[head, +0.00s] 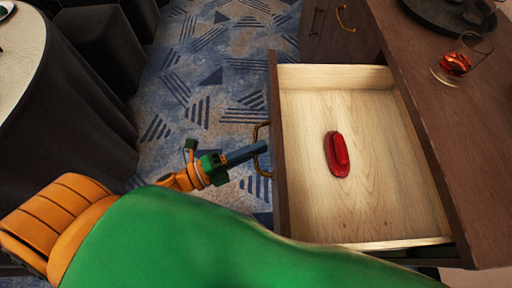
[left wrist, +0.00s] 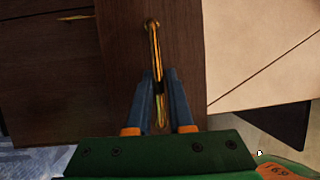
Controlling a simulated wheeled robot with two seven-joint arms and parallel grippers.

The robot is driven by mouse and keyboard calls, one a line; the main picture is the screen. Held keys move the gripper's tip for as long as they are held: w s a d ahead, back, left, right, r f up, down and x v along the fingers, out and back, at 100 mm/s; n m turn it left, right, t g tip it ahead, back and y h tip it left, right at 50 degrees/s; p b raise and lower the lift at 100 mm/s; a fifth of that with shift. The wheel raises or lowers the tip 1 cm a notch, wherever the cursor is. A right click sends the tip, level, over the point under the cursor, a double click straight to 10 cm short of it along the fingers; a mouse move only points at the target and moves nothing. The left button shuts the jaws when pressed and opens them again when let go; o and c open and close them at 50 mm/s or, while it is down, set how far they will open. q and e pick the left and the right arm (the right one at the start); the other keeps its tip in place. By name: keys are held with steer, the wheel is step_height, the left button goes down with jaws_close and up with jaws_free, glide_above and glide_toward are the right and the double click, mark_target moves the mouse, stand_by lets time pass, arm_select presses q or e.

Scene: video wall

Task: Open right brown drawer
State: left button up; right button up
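The right brown drawer (head: 360,200) is pulled well out of the dark wood cabinet, its pale wooden inside in plain view. Its brass handle (head: 262,150) sits on the dark front panel, which also fills much of the left wrist view (left wrist: 185,50). My left gripper (head: 262,146) is at this handle. In the left wrist view, its two blue-grey fingers (left wrist: 158,90) lie close on either side of the brass handle (left wrist: 154,45) and appear shut on it. My right gripper is not in view.
A red oblong object (head: 338,155) lies in the drawer. The cabinet top (head: 440,90) holds a dark tray (head: 450,14) and a glass with reddish contents (head: 456,64). A round table with dark cloth (head: 50,110) stands at left. Patterned carpet (head: 210,80) lies clear between.

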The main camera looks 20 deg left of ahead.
arm_select(q)
steer(key=shift+o, duration=1.3)
steer(key=shift+s+a+f, duration=0.15)
steer(key=shift+s+a, duration=0.05)
steer(key=b+v, duration=0.1)
steer(key=v, duration=0.5)
steer(key=shift+a, duration=0.25)
steer(key=shift+s, duration=0.1)
